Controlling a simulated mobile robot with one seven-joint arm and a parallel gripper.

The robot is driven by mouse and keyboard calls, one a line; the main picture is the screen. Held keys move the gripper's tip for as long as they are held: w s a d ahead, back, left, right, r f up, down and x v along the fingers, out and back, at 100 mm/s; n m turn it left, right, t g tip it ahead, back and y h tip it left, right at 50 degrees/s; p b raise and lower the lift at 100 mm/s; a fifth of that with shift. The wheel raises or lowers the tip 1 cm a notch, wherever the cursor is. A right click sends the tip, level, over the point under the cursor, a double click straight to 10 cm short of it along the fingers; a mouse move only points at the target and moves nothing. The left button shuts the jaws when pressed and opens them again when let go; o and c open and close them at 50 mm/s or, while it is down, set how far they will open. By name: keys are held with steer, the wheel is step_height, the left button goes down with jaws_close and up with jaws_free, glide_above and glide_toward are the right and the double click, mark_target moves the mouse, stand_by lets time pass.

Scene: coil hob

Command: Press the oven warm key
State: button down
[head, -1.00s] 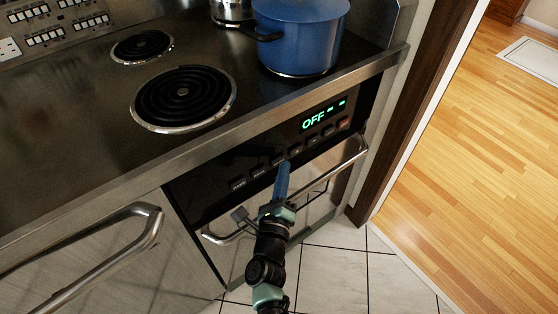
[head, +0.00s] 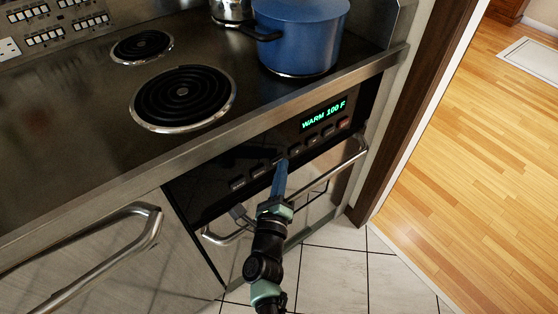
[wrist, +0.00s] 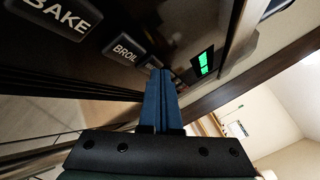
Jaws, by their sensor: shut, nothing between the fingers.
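The oven control panel (head: 220,190) is a black strip under the hob's front edge with a row of dark keys. Its display (head: 323,115) reads "WARM 100 F" in green. My gripper (head: 282,164) has blue fingers, shut together and empty, with the tips at the third key from the left. In the wrist view the fingertips (wrist: 160,74) lie just past the BROIL key (wrist: 125,50), and the BAKE key (wrist: 58,17) is further left. I cannot read the warm key's label; the fingers cover part of that area. Whether the tips still touch a key is unclear.
A steel oven handle (head: 345,160) runs just below the panel, close to my gripper. A blue pot (head: 298,38) stands on the hob near coil burners (head: 183,97). Another handle (head: 110,255) sticks out at the lower left. Tiled floor (head: 335,265) is clear at right.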

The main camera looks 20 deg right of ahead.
steer(key=shift+s+d, duration=0.2)
steer(key=shift+s, duration=0.55)
steer(key=shift+s+d+b, duration=0.2)
steer(key=shift+s+d, duration=0.1)
steer(key=shift+s, duration=0.5)
steer(key=shift+s+d+b, duration=0.25)
steer(key=shift+s+d, duration=0.05)
steer(key=shift+s, duration=0.5)
steer(key=shift+s+d+b, duration=0.2)
steer(key=shift+s+d, duration=0.1)
steer(key=shift+s, duration=0.5)
